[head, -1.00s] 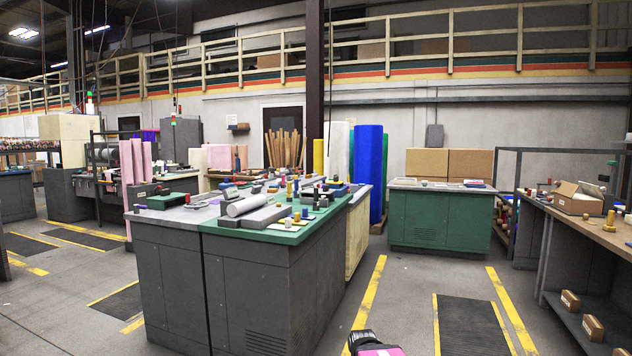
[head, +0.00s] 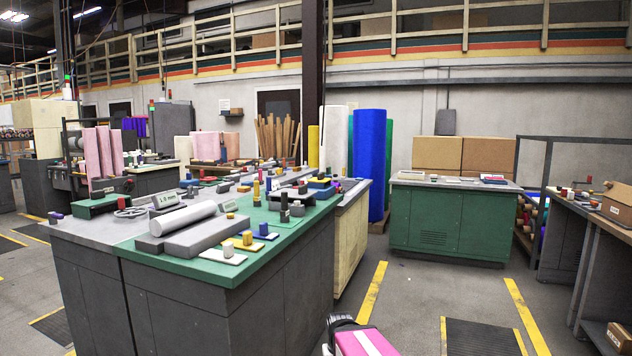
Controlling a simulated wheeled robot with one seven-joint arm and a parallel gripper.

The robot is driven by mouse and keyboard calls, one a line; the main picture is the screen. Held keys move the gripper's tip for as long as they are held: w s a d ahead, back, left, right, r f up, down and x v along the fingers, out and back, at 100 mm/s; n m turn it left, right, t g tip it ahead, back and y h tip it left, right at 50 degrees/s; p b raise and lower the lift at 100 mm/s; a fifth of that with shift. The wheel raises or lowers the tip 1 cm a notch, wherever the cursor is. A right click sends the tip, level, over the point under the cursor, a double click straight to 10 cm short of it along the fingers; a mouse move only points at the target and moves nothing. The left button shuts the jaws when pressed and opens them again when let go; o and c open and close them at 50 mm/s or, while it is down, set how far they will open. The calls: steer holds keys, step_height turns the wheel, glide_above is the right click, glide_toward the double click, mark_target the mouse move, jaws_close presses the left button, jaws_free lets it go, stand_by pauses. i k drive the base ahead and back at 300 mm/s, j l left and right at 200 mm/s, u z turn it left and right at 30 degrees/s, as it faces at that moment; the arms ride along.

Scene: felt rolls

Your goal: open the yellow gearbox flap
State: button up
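I cannot make out a yellow gearbox flap for certain in the head view. On the near workbench (head: 285,232), a small yellow block (head: 247,238) sits near the front edge of the green top. A slim yellow post (head: 256,190) stands farther back. Neither can be told to be a flap, and any hinge or lid is too small to see. A pink and black part of my arm shows at the bottom edge. My gripper's fingers are not in view.
A white roll (head: 183,218) lies on the near bench. Upright felt rolls, one of them blue (head: 369,165), stand behind it. A green cabinet (head: 450,225) stands at the back right, and a dark shelf bench (head: 600,265) at the far right. Marked floor between them is clear.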

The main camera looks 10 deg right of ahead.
mark_target(321, 178)
steer(key=i+l, duration=0.25)
steer(key=i, duration=0.15)
steer(key=i+l, duration=0.3)
steer(key=i, duration=0.05)
